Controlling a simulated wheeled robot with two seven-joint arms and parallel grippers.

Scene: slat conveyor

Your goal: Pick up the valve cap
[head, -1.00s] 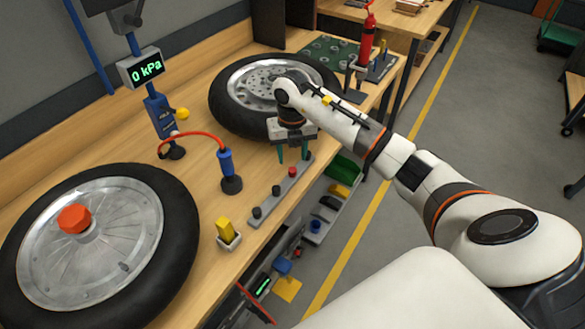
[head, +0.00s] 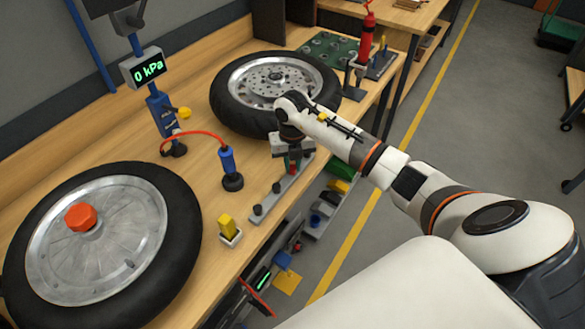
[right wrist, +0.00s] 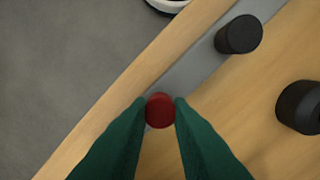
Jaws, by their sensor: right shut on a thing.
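The red valve cap (right wrist: 160,110) stands at the far end of a grey strip (right wrist: 188,62), which lies along the front edge of the bench. My right gripper (right wrist: 161,104) points down over it, its two green fingers closed on either side of the cap. In the head view the right gripper (head: 292,167) is low at the strip, and the cap is mostly hidden between the fingers. Two black caps (head: 276,188) (head: 258,210) stand on the same strip. My left gripper is not in view.
A blue tool with a red hose (head: 229,166) stands close left of the strip. A yellow block in a holder (head: 228,228) is nearer. One wheel (head: 272,82) lies behind the gripper, another (head: 100,245) at left. Bins (head: 322,215) sit below the bench edge.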

